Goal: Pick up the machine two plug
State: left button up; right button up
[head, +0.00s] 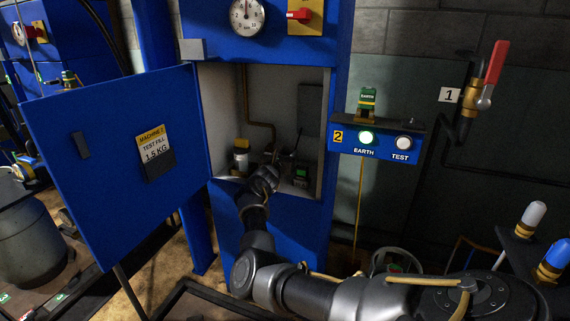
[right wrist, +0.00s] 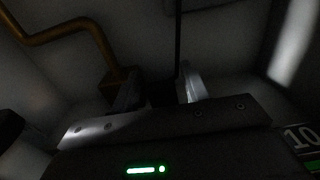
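My right arm reaches into the open blue machine cabinet, and its gripper (head: 285,158) is in front of the back wall, small and dark. In the right wrist view the two fingers (right wrist: 158,92) stand apart, with a dark shape between them; I cannot tell if they touch it. No plug is clearly identifiable in the cabinet. A green-topped block (head: 301,176) sits on the cabinet floor right of the gripper, and a white and yellow piece (head: 240,156) stands left of it. My left gripper is not in view.
The cabinet's blue door (head: 110,190), labelled Machine 2, is swung open to the left. A brown pipe (head: 244,95) runs down the inside back wall and also shows in the wrist view (right wrist: 62,33). A red-handled valve (head: 494,70) is on the right wall.

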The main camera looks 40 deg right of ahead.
aim_at(285, 153)
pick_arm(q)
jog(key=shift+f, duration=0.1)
pick_arm(e)
jog(key=c, duration=0.8)
